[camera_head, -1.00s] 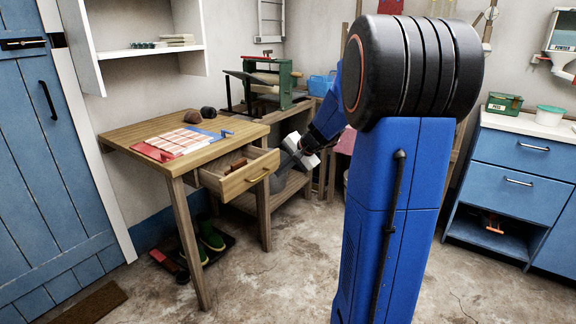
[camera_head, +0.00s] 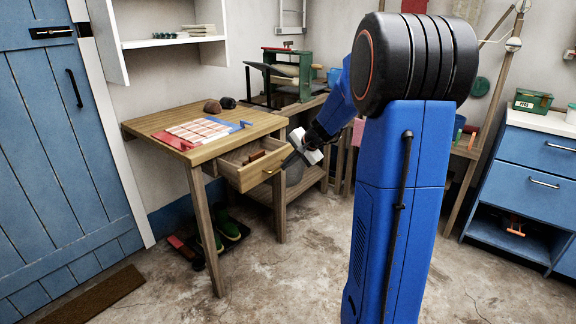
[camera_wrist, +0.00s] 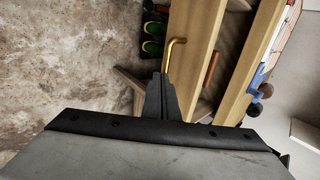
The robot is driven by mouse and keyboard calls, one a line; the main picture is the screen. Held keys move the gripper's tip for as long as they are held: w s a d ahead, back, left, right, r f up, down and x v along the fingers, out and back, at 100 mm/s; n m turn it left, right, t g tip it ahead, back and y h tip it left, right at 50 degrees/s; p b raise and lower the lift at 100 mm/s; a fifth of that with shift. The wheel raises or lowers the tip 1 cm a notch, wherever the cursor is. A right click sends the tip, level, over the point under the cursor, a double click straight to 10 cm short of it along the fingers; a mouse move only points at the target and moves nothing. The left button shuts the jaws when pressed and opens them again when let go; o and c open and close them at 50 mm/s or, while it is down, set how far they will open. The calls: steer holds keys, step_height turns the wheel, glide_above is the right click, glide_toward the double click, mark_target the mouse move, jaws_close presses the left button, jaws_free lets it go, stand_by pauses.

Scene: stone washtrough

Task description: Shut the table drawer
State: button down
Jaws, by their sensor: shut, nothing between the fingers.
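The table drawer (camera_head: 250,176) stands open, pulled out of the wooden table (camera_head: 205,152). Its brass handle (camera_head: 270,171) is on the front panel. A reddish-brown item (camera_head: 253,157) lies inside. The wrist view shows the drawer front (camera_wrist: 190,50) and the brass handle (camera_wrist: 170,60) just ahead of the fingers. My gripper (camera_head: 288,161) is shut and empty, its tips at the right end of the drawer front. In the wrist view the fingertips (camera_wrist: 162,77) are close to the handle; I cannot tell whether they touch.
On the tabletop lie a red-and-white grid sheet (camera_head: 198,131) and two dark round objects (camera_head: 220,104). Green boots (camera_head: 226,229) stand under the table. A bench with a green press (camera_head: 297,75) is behind. Floor (camera_head: 270,285) in front is clear.

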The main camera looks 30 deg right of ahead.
mark_target(259, 152)
steer(key=w+a, duration=0.1)
steer(key=w, duration=0.3)
steer(key=w+a, duration=0.2)
steer(key=w, duration=0.2)
steer(key=w+a, duration=0.1)
steer(key=w, duration=0.4)
steer(key=shift+a, duration=0.4)
steer(key=shift+w+a, duration=0.15)
steer(key=shift+w, duration=0.35)
steer(key=shift+s, duration=0.1)
